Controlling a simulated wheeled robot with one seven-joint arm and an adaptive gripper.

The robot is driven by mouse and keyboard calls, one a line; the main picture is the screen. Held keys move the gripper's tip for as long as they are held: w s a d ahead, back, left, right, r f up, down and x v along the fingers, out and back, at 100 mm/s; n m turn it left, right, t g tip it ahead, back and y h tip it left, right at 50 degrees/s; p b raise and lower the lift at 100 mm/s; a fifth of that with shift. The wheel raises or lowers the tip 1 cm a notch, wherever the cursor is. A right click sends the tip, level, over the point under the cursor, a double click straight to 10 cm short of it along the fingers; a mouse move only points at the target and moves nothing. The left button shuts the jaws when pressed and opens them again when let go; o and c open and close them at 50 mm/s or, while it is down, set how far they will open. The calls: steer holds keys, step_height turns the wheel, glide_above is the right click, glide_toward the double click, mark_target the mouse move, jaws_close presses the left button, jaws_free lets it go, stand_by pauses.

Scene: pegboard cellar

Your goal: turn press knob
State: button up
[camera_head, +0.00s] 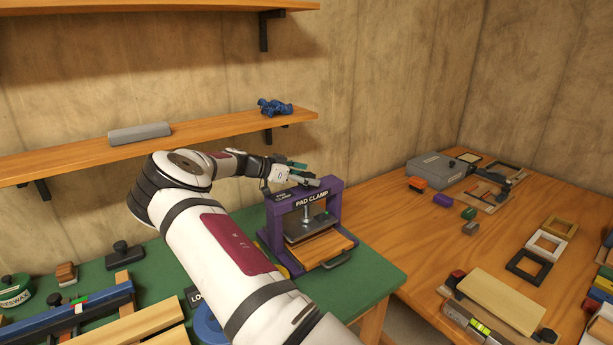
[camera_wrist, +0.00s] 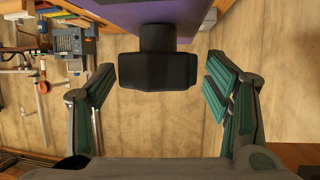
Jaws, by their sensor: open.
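The purple press (camera_head: 272,218), labelled PAD CLAMP, stands at the right end of the green bench top. Its pad on a screw hangs above a wooden board (camera_head: 322,247) in the frame. My gripper (camera_head: 304,173) is at the top of the press. In the wrist view, the black press knob (camera_wrist: 157,70) sits on a short stem below the purple frame (camera_wrist: 140,12). My open gripper (camera_wrist: 160,82) has one teal-padded finger on each side of the knob. The left finger is very close to it; a wider gap shows on the right. In the head view I cannot make out the knob clearly.
A wooden shelf (camera_head: 220,132) with a grey block (camera_head: 139,133) and a blue object (camera_head: 274,107) runs behind my arm. A wooden table (camera_head: 400,240) with frames and tools stands to the right.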

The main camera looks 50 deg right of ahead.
steer(key=c, duration=1.2)
